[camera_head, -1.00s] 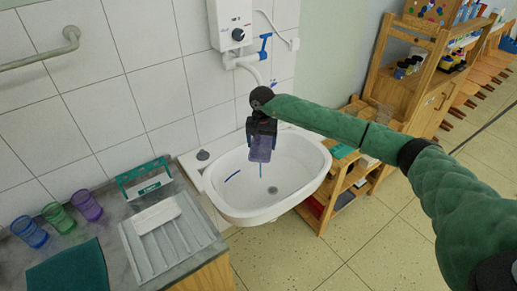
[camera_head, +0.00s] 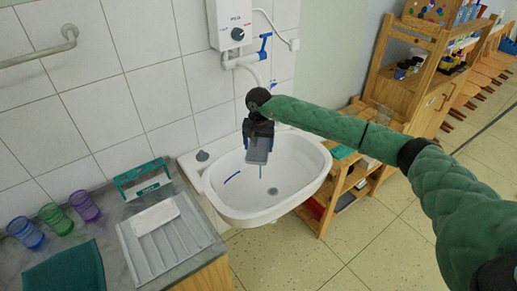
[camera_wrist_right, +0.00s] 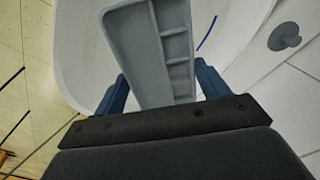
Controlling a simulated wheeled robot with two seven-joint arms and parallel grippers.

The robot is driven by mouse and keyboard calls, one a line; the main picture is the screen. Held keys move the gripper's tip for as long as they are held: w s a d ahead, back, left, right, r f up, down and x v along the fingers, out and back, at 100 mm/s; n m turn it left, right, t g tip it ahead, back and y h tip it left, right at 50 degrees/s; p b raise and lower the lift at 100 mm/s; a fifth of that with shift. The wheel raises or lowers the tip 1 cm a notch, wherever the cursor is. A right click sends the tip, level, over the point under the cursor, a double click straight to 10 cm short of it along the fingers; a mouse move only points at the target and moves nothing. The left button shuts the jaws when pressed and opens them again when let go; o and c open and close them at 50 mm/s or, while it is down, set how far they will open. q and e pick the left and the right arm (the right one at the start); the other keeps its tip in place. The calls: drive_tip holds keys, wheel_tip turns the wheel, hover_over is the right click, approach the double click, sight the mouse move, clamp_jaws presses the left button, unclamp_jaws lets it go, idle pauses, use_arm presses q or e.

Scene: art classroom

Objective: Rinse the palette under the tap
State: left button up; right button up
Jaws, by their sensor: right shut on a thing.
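The palette (camera_head: 257,155) is a grey plate with a row of compartments. My right gripper (camera_head: 259,142) is shut on it and holds it tilted down over the white sink (camera_head: 310,185). In the right wrist view the palette (camera_wrist_right: 140,50) sits between the two blue fingers (camera_wrist_right: 160,88), with basin behind it. The tap has a blue lever (camera_head: 265,42) and a white spout pipe (camera_head: 255,72) above and behind the gripper. My left gripper is not in view.
Wooden shelves (camera_head: 345,190) stand right of the sink. A blue streak (camera_head: 232,177) marks the basin.

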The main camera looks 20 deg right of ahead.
sight(260, 163)
drive_tip(key=shift+s+a+b, duration=0.15)
drive_tip(key=shift+s+a, duration=0.1)
drive_tip(key=shift+s, duration=0.9)
drive_tip(key=shift+s+a+b, duration=0.15)
drive_tip(key=shift+s+a, duration=0.05)
drive_tip(key=shift+s, duration=1)
drive_tip(key=shift+s+a+b, duration=0.15)
drive_tip(key=shift+s+a, duration=0.1)
drive_tip(key=shift+s, duration=0.9)
drive_tip(key=s+a+r, duration=0.1)
drive_tip(key=s+r, duration=0.3)
drive_tip(key=s, duration=0.1)
drive_tip(key=shift+b, duration=0.35)
